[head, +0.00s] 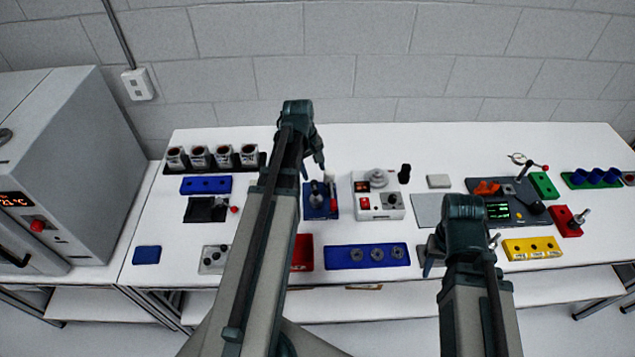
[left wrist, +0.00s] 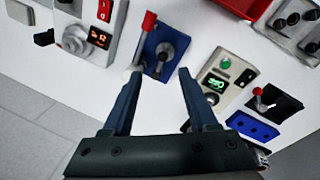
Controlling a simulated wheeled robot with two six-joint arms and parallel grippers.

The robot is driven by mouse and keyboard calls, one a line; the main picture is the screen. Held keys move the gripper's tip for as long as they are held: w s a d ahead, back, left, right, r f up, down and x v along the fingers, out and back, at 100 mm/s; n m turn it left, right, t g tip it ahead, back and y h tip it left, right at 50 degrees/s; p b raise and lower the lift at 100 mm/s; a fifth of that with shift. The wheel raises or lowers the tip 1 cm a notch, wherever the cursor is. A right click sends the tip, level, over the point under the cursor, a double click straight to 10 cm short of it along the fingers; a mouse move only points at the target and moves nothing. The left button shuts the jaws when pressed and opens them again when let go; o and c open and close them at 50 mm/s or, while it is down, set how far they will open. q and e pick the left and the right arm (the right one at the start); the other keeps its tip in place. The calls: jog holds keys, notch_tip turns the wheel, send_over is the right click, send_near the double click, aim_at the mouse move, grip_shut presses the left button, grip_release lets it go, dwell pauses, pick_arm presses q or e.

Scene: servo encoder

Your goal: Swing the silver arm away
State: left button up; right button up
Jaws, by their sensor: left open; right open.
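A blue fixture (head: 320,208) with a dark round knob stands in the middle of the table. My left arm hides part of the fixture's surroundings. My right gripper (head: 458,255) is open near the table's front edge, apart from the fixture.
A white control box (head: 393,212) stands right of the blue fixture, with a black knob behind it. A blue strip (head: 340,258) with several round parts lies in front. A red block (head: 302,253) is partly hidden by my left arm. Several cups stand in a rack at back left.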

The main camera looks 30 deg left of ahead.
aim_at(315, 191)
pick_arm(q)
jog(key=shift+n, duration=0.4)
jog(key=f+b, duration=0.4)
jog(key=w+f+b, duration=0.1)
jog(key=f+b, duration=0.3)
jog(key=b, duration=0.1)
jog(key=w+a+f+b, duration=0.1)
jog(key=f+b, duration=0.3)
jog(key=f, duration=0.1)
jog(key=shift+w, duration=0.25)
jog(key=shift+d, duration=0.1)
grip_shut()
dwell(0.9)
